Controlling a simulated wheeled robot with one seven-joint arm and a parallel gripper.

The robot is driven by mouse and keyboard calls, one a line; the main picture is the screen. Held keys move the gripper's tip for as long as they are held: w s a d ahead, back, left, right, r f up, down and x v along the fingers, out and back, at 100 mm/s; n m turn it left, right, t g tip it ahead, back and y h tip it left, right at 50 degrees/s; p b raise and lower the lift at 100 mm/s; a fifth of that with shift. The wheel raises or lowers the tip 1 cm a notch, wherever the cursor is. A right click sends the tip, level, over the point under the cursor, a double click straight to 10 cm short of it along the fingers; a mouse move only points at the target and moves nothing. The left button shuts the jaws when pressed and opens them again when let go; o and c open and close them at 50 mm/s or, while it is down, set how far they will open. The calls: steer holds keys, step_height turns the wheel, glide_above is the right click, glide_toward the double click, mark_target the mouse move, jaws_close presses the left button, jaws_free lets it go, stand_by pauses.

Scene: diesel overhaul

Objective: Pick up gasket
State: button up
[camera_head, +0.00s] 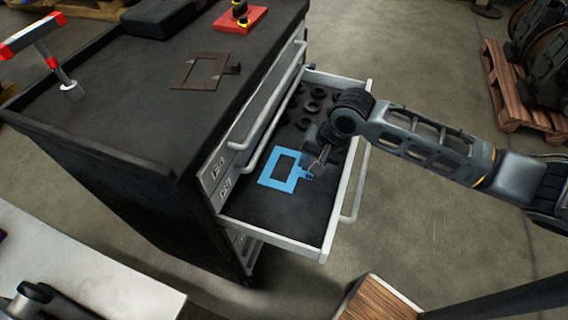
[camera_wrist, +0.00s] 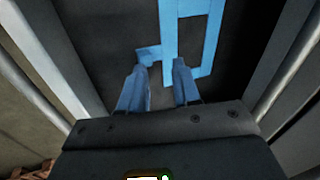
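A blue rectangular frame-shaped gasket (camera_head: 268,181) with a side tab lies flat in the open drawer (camera_head: 262,212). In the wrist view the gasket (camera_wrist: 208,48) lies just ahead of the fingers, partly cut off by the top edge. My gripper (camera_head: 316,164) reaches down into the drawer at the gasket's tab side. In the wrist view my gripper (camera_wrist: 160,66) is open, with a gap between its two fingers. The left fingertip overlaps the tab and the right one the frame bar in the picture; I cannot tell whether they touch.
Several dark rings (camera_head: 312,106) lie at the drawer's far end. The drawer's pale walls rise around the gripper. A brown gasket (camera_head: 180,76), a red block (camera_head: 240,18) and a red-headed tool (camera_head: 48,58) sit on the dark cabinet top. A pallet (camera_head: 510,98) stands at right.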

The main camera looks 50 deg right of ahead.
mark_target(310, 173)
step_height(310, 173, up, 4)
steer(key=g, duration=0.1)
steer(key=g+p, duration=0.1)
steer(key=m+g, duration=0.1)
steer(key=shift+w+f+g+h+p, duration=0.15)
steer(key=shift+f+g+h+p, duration=0.15)
steer(key=shift+h, duration=0.1)
steer(key=shift+d+f, duration=0.15)
steer(key=shift+f, duration=3.7)
jaws_close()
